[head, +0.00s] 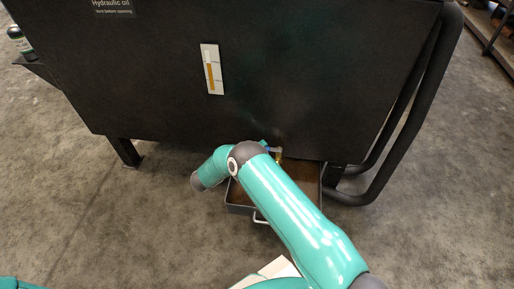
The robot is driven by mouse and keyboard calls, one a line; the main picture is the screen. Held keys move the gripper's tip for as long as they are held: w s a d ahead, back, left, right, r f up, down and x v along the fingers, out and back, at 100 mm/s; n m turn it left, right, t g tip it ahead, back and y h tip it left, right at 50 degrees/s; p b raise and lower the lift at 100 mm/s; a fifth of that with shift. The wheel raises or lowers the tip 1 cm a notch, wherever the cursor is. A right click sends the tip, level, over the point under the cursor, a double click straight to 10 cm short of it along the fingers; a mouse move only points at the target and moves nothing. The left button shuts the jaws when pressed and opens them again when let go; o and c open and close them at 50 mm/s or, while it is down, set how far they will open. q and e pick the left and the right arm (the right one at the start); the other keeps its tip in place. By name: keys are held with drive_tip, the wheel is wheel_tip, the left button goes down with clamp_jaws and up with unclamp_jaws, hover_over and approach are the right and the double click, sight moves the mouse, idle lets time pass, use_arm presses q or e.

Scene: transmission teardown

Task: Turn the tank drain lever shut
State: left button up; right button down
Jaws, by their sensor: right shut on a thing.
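The black tank (150,70) fills the upper part of the head view. Its drain valve (279,155) is a small brass-coloured fitting at the lower edge, with a bluish lever (273,149) pointing left from it. My right arm comes in from the lower right and covers much of this spot. My right gripper (266,146) is mostly hidden behind my arm, at the lever's left end, and is shut on the lever. The exact grip is too small to make out. My left gripper is out of view.
A dark drain pan (240,209) with a light handle and brown contents stands on the floor under the valve. A level gauge (212,70) is on the tank's face. A bent black tube frame (400,150) stands at the right. Floor at left is clear.

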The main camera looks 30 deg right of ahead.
drive_tip(key=shift+s+f, duration=0.15)
drive_tip(key=shift+f, duration=0.05)
drive_tip(key=c, duration=1.4)
unclamp_jaws()
drive_tip(key=shift+o, duration=0.8)
drive_tip(key=shift+r, duration=0.1)
drive_tip(key=shift+a, duration=0.55)
drive_tip(key=a, duration=1.1)
drive_tip(key=shift+s, duration=0.15)
